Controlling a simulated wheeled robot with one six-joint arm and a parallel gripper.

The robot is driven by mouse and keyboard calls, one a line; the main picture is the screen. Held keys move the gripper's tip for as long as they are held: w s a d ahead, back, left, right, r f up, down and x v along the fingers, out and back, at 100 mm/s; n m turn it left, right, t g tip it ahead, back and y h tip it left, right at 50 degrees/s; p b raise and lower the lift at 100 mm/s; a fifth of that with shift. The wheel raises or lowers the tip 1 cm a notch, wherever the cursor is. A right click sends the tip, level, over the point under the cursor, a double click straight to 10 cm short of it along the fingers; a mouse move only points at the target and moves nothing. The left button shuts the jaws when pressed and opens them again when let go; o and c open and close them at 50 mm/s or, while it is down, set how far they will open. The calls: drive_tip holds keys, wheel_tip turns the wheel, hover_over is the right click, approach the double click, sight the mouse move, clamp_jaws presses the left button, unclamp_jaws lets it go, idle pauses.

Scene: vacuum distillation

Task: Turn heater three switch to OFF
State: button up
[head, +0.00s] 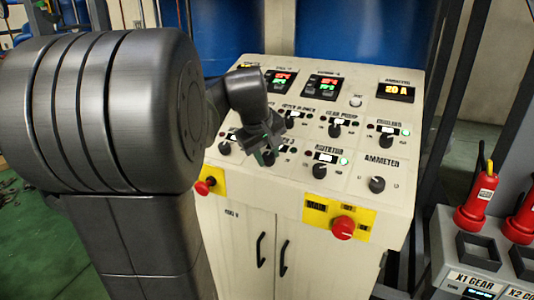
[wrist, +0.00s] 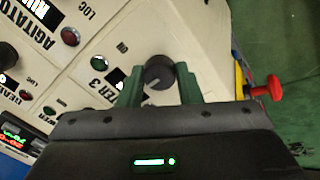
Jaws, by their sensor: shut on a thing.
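The heater three switch (wrist: 158,72) is a dark round knob on the cream panel, beside a label of which "ER 3" can be read in the wrist view. It carries a pale pointer mark; I cannot tell which setting it points to. My gripper (wrist: 159,84) has its two green fingers on either side of the knob, shut on it. In the head view my gripper (head: 266,150) is at the lower middle of the panel and hides the knob.
Other knobs are close by: the agitator knob (head: 320,171), the ammeter knob (head: 377,184) and another knob (head: 224,148) to the left. Red emergency buttons (head: 342,228) are on the cabinet front. A grey station with red items (head: 475,205) stands at the right.

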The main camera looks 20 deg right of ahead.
drive_tip(key=shift+r, duration=0.1)
drive_tip(key=o, duration=1)
drive_tip(key=shift+c, duration=0.2)
drive_tip(key=v, duration=1.3)
drive_tip(key=shift+a+r, duration=0.15)
drive_tip(key=shift+r, duration=0.2)
drive_tip(key=shift+s, duration=0.1)
drive_tip(key=x, duration=1.4)
